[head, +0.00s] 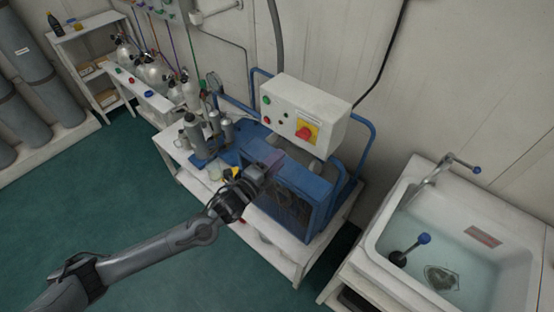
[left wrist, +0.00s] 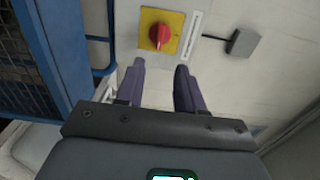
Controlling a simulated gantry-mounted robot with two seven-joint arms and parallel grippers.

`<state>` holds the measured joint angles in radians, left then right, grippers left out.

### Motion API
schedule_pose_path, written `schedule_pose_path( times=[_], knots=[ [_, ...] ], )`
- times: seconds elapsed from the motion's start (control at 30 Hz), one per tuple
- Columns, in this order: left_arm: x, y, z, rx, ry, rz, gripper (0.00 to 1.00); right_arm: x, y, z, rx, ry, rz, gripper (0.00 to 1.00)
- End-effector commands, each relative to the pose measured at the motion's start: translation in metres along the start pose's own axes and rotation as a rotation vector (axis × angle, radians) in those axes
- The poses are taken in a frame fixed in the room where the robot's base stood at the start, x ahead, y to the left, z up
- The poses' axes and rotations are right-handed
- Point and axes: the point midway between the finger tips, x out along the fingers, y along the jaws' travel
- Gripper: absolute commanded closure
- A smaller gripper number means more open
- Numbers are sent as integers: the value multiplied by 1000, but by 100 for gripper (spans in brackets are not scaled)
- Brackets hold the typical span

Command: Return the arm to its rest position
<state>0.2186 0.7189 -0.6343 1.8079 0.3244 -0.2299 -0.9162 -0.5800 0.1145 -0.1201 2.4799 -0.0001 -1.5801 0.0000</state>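My left arm reaches in from the lower left of the head view. Its gripper (head: 270,163) is in front of the blue compressor frame (head: 297,195), below and left of the white control box (head: 305,105). In the left wrist view the two fingers (left wrist: 160,68) stand apart with nothing between them. A red rotary knob on a yellow plate (left wrist: 171,22) lies beyond the fingertips there, apart from them. The same red knob (head: 304,132) shows on the control box in the head view. My right gripper is not in view.
A white sink (head: 391,243) with a tap stands at the right. Small cylinders (head: 194,130) stand on the bench (head: 168,143) left of the compressor. Large grey cylinders (head: 25,62) stand at the far left. The green floor (head: 100,200) is open at the left.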

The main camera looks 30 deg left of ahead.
Motion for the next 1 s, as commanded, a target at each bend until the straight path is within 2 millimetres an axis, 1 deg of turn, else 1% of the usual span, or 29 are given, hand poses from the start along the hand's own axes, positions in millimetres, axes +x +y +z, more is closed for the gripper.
schedule_pose_path(
  times=[0.17,0.27,0.37,0.43,0.47,0.5,0.57,0.6,0.67,0.7,0.77,0.8,0.83,0.9,1.0],
  knots=[
    [-1,2,0,-1,0,3,63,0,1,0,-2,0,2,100],
    [-6,14,-3,-8,1,23,63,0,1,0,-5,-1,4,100],
    [-18,40,-14,-39,4,64,63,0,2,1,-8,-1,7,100],
    [-34,68,-27,-92,-1,106,63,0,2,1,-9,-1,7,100],
    [-42,76,-35,-123,-3,118,63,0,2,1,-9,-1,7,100],
    [-54,85,-47,-172,-6,133,63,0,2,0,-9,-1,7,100],
    [-73,96,-67,-255,-17,163,63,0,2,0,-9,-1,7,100],
    [-88,104,-77,-320,-38,199,63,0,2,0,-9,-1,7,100],
    [-111,114,-90,-443,-88,274,63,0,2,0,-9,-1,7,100],
    [-129,120,-96,-538,-133,335,63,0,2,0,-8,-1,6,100],
    [-158,127,-101,-692,-221,438,63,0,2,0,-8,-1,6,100],
    [-178,130,-102,-794,-288,507,63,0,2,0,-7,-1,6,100],
    [-192,132,-101,-863,-340,554,63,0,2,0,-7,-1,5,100],
    [-221,132,-99,-996,-456,651,63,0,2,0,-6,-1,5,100],
    [-254,127,-94,-1137,-611,751,63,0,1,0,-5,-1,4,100]
  ],
)
